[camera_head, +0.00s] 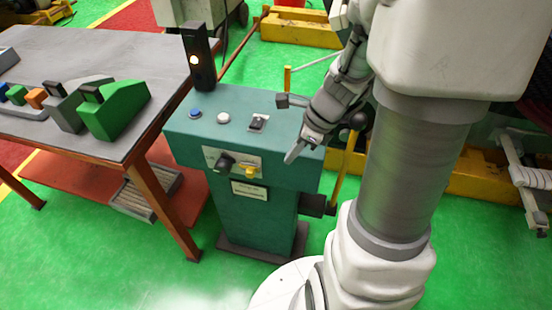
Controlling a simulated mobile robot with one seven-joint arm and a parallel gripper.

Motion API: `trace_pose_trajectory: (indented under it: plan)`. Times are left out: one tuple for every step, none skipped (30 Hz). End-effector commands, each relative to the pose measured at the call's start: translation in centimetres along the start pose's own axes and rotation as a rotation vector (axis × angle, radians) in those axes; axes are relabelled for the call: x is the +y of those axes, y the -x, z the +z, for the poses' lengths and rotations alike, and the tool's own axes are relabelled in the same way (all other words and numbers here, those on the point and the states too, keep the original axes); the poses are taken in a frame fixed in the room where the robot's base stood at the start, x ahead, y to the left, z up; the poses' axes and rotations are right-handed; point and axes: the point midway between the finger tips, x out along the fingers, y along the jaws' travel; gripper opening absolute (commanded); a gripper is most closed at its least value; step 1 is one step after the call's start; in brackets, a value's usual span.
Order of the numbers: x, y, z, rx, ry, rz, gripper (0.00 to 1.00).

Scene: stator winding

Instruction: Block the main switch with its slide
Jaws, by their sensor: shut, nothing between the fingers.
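The main switch (224,162) is a dark rotary knob on a pale plate on the front of the teal control cabinet (240,180). A yellow slide (250,171) sits on the same plate, just right of the knob. Whether the slide touches the knob cannot be told. My gripper (292,155) is shut and empty. It is in front of the cabinet's upper right part, to the right of the slide and apart from it in the picture.
The cabinet top has a blue button (195,113), a white button (223,118) and a black switch (258,122). A workbench (70,50) with green and grey blocks stands left. A yellow lever (345,165) stands right.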

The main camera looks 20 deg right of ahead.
Motion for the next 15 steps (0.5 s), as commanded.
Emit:
trace_pose_trajectory:
  plan:
    - [0.1,-1.2,-0.1,0.001,0.001,0.005,0.0]
    - [0.1,-1.7,-0.2,0.001,0.002,0.005,0.0]
    - [0.1,-2.5,-0.2,0.002,0.001,0.005,0.0]
    - [0.1,-3.2,-0.2,0.001,0.0,0.006,0.0]
    - [0.1,-3.9,-0.3,0.002,0.0,0.006,0.0]
    - [0.1,-4.8,-0.3,0.002,0.001,0.005,0.0]
    - [0.2,-5.5,-0.3,0.002,0.002,0.006,0.0]
    - [0.1,-6.2,-0.3,0.002,0.001,0.006,0.0]
    - [0.1,-7.0,-0.3,0.002,0.0,0.005,0.0]
    - [0.2,-7.7,-0.3,0.002,0.001,0.006,0.0]
    - [0.1,-8.3,-0.3,0.002,0.001,0.005,0.0]
    - [0.1,-9.1,-0.3,0.002,0.002,0.004,0.0]
    - [0.1,-9.6,-0.3,0.002,0.002,0.005,0.0]
    - [0.1,-9.8,0.0,0.001,0.003,0.004,0.0]
    - [0.1,-9.7,1.1,0.0,0.008,0.002,0.0]
